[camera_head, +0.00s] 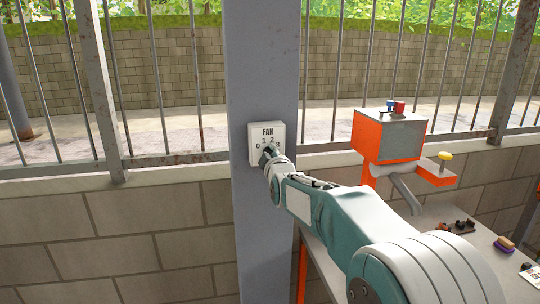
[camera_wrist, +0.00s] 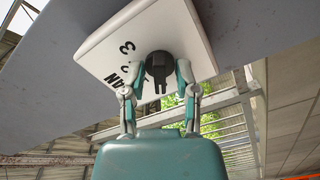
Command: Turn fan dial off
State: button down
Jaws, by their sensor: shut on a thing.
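A white fan control box (camera_head: 267,130) marked FAN, with 0, 1, 2 and 3 around its dial, is fixed to the grey post (camera_head: 262,60). In the wrist view the box (camera_wrist: 192,25) appears turned, with its black dial (camera_wrist: 158,66) at the front. My gripper (camera_wrist: 160,72) has one finger on each side of the dial and is shut on it. In the head view my gripper (camera_head: 268,157) is at the box's lower middle and hides most of the dial. I cannot tell which number the dial points to.
A workbench (camera_head: 432,212) with small items stands right of the post. An orange and grey machine (camera_head: 388,137) with red and blue buttons and a yellow knob (camera_head: 445,156) rises above it. A block wall (camera_head: 110,235) and metal railing lie behind.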

jog(key=c, duration=0.7)
grip_release()
jog(key=shift+a+f, duration=0.1)
jog(key=shift+f, duration=0.15)
jog(key=shift+r, duration=0.1)
jog(key=shift+s, duration=0.15)
jog(key=v, duration=1.1)
jog(key=shift+s, duration=0.35)
